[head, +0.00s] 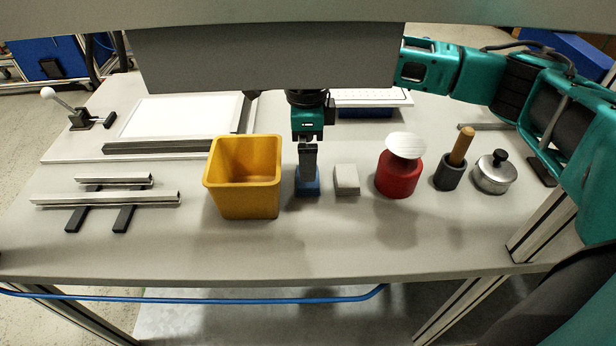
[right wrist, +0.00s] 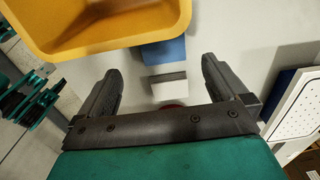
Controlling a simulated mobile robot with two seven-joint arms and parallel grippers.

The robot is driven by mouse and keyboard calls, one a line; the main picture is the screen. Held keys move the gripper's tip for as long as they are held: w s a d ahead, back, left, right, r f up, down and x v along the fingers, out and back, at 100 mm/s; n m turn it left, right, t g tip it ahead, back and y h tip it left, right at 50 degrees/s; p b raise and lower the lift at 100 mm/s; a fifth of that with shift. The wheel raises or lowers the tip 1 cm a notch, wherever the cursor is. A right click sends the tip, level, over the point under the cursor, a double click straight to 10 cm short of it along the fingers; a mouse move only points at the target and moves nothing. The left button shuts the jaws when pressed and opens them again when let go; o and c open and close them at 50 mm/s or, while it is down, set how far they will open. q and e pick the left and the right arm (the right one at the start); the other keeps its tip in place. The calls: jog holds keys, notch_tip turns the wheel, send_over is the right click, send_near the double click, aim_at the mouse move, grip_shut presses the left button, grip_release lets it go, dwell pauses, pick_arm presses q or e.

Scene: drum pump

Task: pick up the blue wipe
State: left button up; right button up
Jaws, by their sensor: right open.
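The blue wipe (head: 307,188) is a small blue block on the table, between the yellow bin and a pale grey block. My right gripper (head: 308,172) points down over it and hides part of it in the head view. In the right wrist view the wipe (right wrist: 164,50) lies ahead of the open fingers (right wrist: 160,70), partly covered by the bin's rim. The fingers hold nothing. The exact gap between fingertips and wipe cannot be told. My left gripper is not in view.
The yellow bin (head: 243,180) stands close left of the gripper. The pale grey block (head: 346,180) is close right, then a red container with a white disc (head: 398,174), a dark cup with wooden handle (head: 451,172) and a metal pot (head: 494,172). The table front is clear.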

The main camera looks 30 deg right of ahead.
jog(key=f, duration=0.6)
jog(key=shift+w+f, duration=0.2)
jog(key=c, duration=1.1)
jog(key=shift+o, duration=0.2)
notch_tip(320, 180, up, 10)
